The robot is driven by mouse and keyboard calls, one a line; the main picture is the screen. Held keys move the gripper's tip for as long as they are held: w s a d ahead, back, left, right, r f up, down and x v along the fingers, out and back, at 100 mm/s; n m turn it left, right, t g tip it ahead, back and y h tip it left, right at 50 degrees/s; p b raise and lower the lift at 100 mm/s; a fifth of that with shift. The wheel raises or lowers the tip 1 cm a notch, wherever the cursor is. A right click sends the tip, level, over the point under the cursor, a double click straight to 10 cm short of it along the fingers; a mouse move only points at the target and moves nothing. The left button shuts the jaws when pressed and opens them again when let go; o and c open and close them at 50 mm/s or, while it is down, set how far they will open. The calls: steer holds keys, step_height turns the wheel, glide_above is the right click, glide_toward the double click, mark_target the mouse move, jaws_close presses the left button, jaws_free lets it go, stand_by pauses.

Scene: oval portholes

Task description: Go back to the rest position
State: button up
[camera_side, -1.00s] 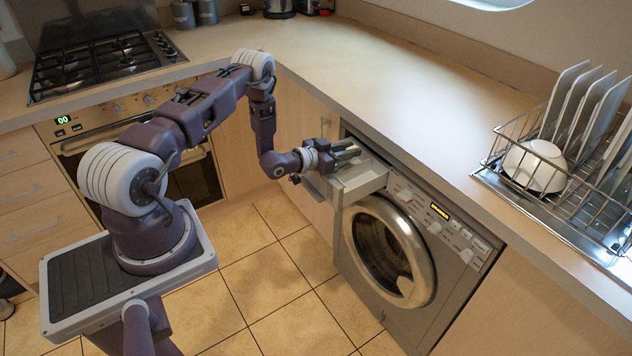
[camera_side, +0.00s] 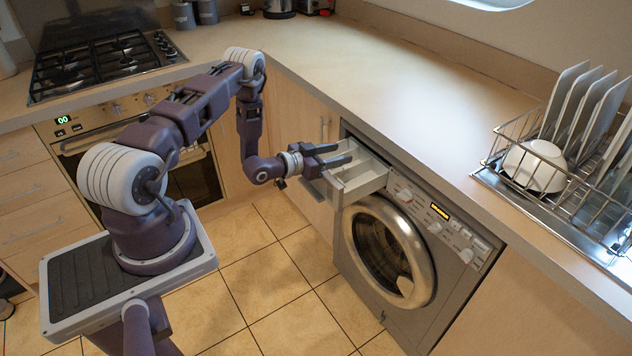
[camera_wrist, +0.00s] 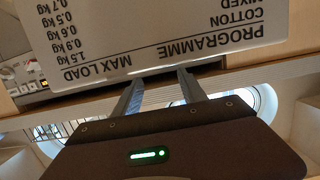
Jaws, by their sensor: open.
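My gripper (camera_side: 330,158) is open and empty, just left of the pulled-out detergent drawer (camera_side: 362,188) of the washing machine (camera_side: 380,255). Its fingers point right toward the drawer. I cannot tell whether a finger touches the drawer. In the wrist view the two gripper fingers (camera_wrist: 160,90) stand apart. The drawer stays out, with its compartments showing from above. In the wrist view a white printed panel (camera_wrist: 150,40) with programme and load text fills the upper part, close to the fingers.
The worktop (camera_side: 370,85) runs above the machine. A dish rack (camera_side: 560,185) with plates and a white bowl (camera_side: 535,166) stands at the right. A hob (camera_side: 105,62) and oven are behind my arm. The tiled floor (camera_side: 265,275) is clear.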

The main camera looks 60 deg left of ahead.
steer(key=shift+s+r, duration=0.25)
steer(key=shift+s, duration=1)
steer(key=w+d+r+m+g+y, duration=0.1)
steer(key=w+r+g, duration=0.15)
steer(key=r, duration=0.45)
steer(key=w+r+g+y, duration=0.1)
steer(key=w+r, duration=0.2)
steer(key=r, duration=0.4)
steer(key=s+d+r+g, duration=0.2)
steer(key=s+d+r, duration=0.2)
steer(key=r, duration=0.5)
steer(key=s+d+r+n+g, duration=0.1)
steer(key=s+d+r, duration=0.35)
steer(key=s, duration=0.35)
steer(key=s+d+r+g, duration=0.1)
steer(key=s+d+r, duration=0.3)
steer(key=s+d, duration=0.3)
steer(key=s+d+g+h, duration=0.1)
steer(key=s+d, duration=0.1)
steer(key=s, duration=0.6)
steer(key=s+d+g+h, duration=0.1)
steer(key=s+d, duration=0.2)
steer(key=s, duration=0.6)
steer(key=shift+s+d+f+g, duration=0.2)
steer(key=shift+s+g, duration=0.05)
steer(key=shift+g, duration=0.1)
